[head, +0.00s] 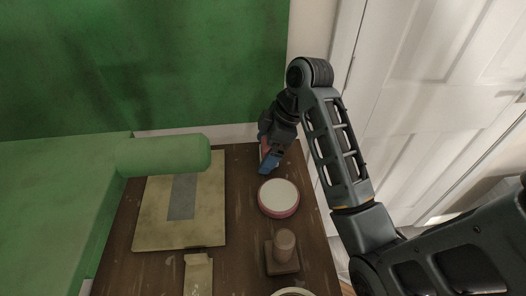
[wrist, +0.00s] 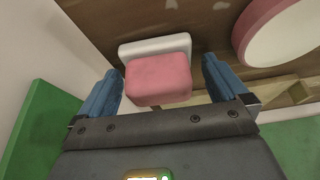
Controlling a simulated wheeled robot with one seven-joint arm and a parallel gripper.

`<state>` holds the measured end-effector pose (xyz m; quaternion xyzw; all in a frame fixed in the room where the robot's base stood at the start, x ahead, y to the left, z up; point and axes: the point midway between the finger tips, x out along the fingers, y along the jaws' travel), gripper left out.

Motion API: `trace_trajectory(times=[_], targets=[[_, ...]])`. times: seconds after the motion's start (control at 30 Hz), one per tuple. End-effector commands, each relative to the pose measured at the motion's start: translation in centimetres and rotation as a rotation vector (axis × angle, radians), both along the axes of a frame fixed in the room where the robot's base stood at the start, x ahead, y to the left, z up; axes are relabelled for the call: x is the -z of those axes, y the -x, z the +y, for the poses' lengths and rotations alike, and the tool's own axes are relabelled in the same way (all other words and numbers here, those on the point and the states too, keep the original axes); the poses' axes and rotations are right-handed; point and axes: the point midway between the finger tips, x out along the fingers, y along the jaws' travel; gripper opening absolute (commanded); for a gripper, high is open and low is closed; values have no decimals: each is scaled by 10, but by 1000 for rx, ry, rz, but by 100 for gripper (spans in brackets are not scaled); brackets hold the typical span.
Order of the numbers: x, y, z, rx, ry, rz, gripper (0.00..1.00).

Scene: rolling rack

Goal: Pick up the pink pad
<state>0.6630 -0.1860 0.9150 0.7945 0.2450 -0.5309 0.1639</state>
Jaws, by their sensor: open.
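The pink pad (wrist: 158,80) is a small rounded pink block with a pale grey-white part behind it, in the middle of the wrist view. It lies between the two blue fingers of my gripper (wrist: 165,88), with a visible gap on each side. My gripper is open. In the head view my gripper (head: 270,162) is low over the back right of the brown table. Only a sliver of the pink pad (head: 264,147) shows there beside the fingers; the rest is hidden by my gripper.
A round pink-sided container with a white top (head: 279,195) stands just in front of my gripper. A brown stamp-like block (head: 283,256) is nearer. A beige folder (head: 152,226) lies left, beside a green roll (head: 165,155). Wall and white door (head: 430,100) are close behind and right.

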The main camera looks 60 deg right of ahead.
Motion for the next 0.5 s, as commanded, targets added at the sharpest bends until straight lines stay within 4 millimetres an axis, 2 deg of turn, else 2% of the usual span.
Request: trace_trajectory(times=[0.1, 0.5], targets=[[-1, 0, 0, 0, 0, 0, 100], [0, 0, 0, 0, 0, 0, 62]])
